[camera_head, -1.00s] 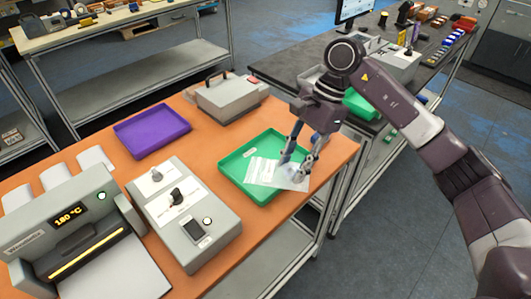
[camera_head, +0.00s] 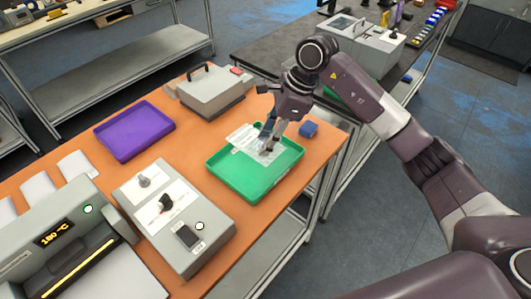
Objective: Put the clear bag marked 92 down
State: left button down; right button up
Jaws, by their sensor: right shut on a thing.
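The clear bag (camera_head: 243,137) is a flat, see-through packet with pale markings; its number is too small to read. It is at the far part of the green tray (camera_head: 238,184), which lies on the orange table top. My right gripper (camera_head: 267,147) reaches down over the tray and is shut on the bag. The fingers hide part of the bag, and I cannot tell whether it touches the tray floor. My left gripper is not in view.
A purple tray (camera_head: 134,131) lies to the left. A grey box with a handle (camera_head: 211,92) stands behind the green tray. A grey control box (camera_head: 175,217) stands in front. A small blue thing (camera_head: 309,129) sits near the table's right edge.

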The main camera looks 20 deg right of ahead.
aim_at(261, 166)
notch_tip(261, 166, down, 3)
notch_tip(261, 166, down, 4)
jog(key=shift+p, duration=0.8)
jog(key=shift+f, duration=0.3)
jog(key=o, duration=1.2)
jog(key=shift+c, duration=0.2)
jog(key=shift+r, duration=0.15)
jog(key=b+v, duration=0.3)
jog(key=v, duration=0.8)
jog(key=shift+s+d+r, duration=0.1)
jog(key=shift+d+r, duration=0.1)
jog(key=shift+r, duration=0.25)
